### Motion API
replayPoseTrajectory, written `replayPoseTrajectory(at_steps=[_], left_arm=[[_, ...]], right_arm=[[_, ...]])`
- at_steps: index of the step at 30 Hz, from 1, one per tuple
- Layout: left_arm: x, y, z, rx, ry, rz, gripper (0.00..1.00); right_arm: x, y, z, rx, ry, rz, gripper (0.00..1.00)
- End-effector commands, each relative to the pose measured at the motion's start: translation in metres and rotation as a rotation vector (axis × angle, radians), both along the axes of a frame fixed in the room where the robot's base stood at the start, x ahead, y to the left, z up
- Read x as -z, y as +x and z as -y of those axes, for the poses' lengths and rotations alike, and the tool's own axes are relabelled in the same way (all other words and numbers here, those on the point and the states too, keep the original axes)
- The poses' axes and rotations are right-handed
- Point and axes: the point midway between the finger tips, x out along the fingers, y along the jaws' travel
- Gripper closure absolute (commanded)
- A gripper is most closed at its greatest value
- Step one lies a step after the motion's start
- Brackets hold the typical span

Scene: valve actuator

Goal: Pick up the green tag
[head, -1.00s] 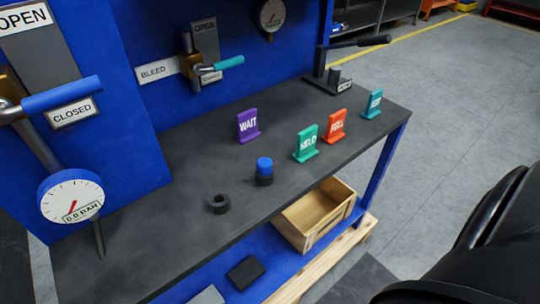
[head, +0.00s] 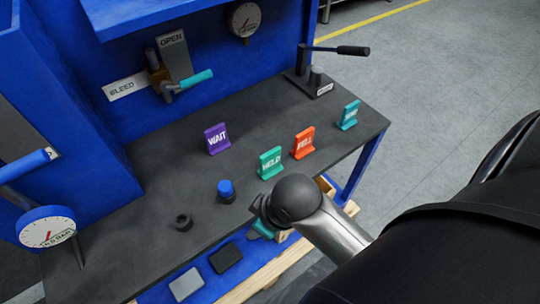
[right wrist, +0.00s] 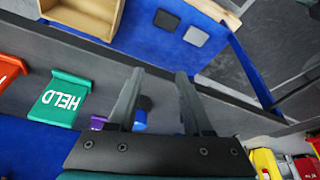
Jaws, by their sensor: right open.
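My left gripper is not in view.
A teal tag (head: 349,115) stands farther right. A blue-topped knob (head: 226,190) and a black ring (head: 183,222) are left of the green tag. A wooden crate (right wrist: 82,18) sits below the bench. The back of the bench has a lever valve (head: 175,82) and gauge.

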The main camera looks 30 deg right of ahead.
Motion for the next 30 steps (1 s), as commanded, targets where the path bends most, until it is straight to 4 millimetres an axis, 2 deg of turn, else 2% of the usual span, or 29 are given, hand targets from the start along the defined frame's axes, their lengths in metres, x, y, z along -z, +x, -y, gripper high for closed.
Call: replayPoseTrajectory(at_steps=[1,8,14,20,25,30], left_arm=[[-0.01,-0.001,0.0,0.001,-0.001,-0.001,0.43],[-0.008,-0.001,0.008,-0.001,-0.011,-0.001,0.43],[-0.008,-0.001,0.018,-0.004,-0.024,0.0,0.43],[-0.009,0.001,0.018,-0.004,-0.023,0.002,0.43],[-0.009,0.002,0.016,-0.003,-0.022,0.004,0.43],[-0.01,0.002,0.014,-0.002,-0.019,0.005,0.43]], right_arm=[[-0.028,0.007,-0.007,-0.073,0.001,0.025,0.5],[-0.039,0.033,-0.024,-0.355,-0.026,0.041,0.5],[-0.052,0.062,-0.024,-0.629,-0.095,0.037,0.5],[-0.073,0.092,0.005,-0.903,-0.202,-0.02,0.5],[-0.101,0.114,0.046,-1.061,-0.279,-0.095,0.5],[-0.13,0.126,0.083,-1.144,-0.312,-0.159,0.5]])
